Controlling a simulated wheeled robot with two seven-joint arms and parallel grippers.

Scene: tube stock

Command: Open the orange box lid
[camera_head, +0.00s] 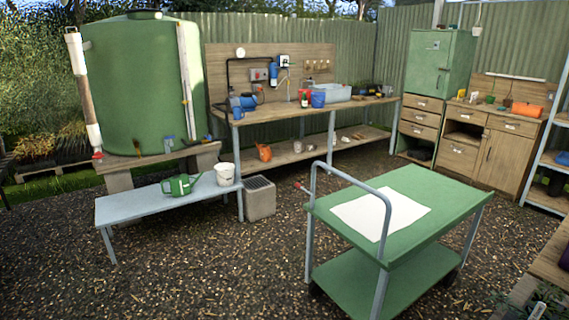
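An orange box (527,109) sits on top of the wooden cabinet (486,148) at the far right. It is small in the view, and its lid looks closed, though the detail is hard to make out. Neither of my grippers shows in the head view.
A green trolley (447,200) with a white sheet (381,213) stands in front. A low bench (140,207) with a green watering can (180,185) is at left. A long workbench (280,111) runs along the back. Gravel floor (215,270) is open between bench and trolley.

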